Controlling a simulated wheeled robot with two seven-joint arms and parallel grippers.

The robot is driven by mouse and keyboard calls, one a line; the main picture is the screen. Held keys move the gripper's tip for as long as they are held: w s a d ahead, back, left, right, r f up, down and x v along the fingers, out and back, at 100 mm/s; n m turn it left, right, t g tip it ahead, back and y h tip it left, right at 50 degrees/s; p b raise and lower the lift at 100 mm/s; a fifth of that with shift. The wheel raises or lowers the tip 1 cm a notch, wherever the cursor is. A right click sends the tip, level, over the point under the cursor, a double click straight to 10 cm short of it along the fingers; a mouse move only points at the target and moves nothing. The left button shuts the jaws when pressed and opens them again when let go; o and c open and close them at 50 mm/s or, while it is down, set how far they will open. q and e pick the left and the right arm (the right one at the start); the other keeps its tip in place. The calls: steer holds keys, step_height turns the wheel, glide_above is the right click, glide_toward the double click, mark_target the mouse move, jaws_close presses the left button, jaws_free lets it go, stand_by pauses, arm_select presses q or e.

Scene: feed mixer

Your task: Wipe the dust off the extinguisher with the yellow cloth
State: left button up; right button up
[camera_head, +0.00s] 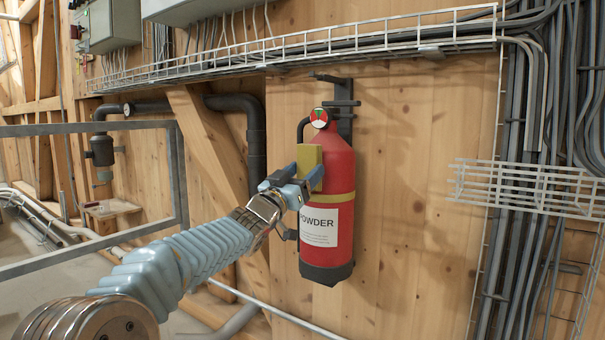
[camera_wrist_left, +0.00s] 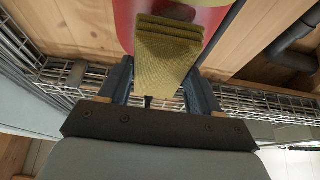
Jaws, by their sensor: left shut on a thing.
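The red extinguisher (camera_head: 341,175) hangs upright on a black bracket on the wooden wall, in the middle of the head view. It has a yellow band, a white label and a gauge on top. My left gripper (camera_head: 310,178) is shut on the folded yellow cloth (camera_head: 308,158) at the extinguisher's upper left side. In the left wrist view the cloth (camera_wrist_left: 168,50) sits between the fingers, against or very close to the red body (camera_wrist_left: 125,22). I cannot make out dust on the visible surface. My right gripper is not in view.
A wire cable tray (camera_head: 300,45) runs along the wall above. Black cables (camera_head: 515,180) and a second wire tray (camera_head: 535,188) are at the right. A black pipe (camera_head: 256,140) and a grey metal frame (camera_head: 178,180) stand at the left. The wall right of the extinguisher is bare.

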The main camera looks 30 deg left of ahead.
arm_select(q)
steer(key=shift+f+b, duration=2.55)
steer(key=shift+f, duration=0.7)
step_height(320, 180, up, 7)
steer(key=p, duration=0.6)
steer(key=shift+w+r, duration=0.1)
steer(key=shift+r, duration=0.05)
step_height(320, 180, down, 7)
steer(key=b, duration=0.6)
steer(key=s+b, duration=0.1)
steer(key=s, duration=0.5)
steer(key=shift+a+b, duration=0.25)
steer(key=shift+b, duration=0.15)
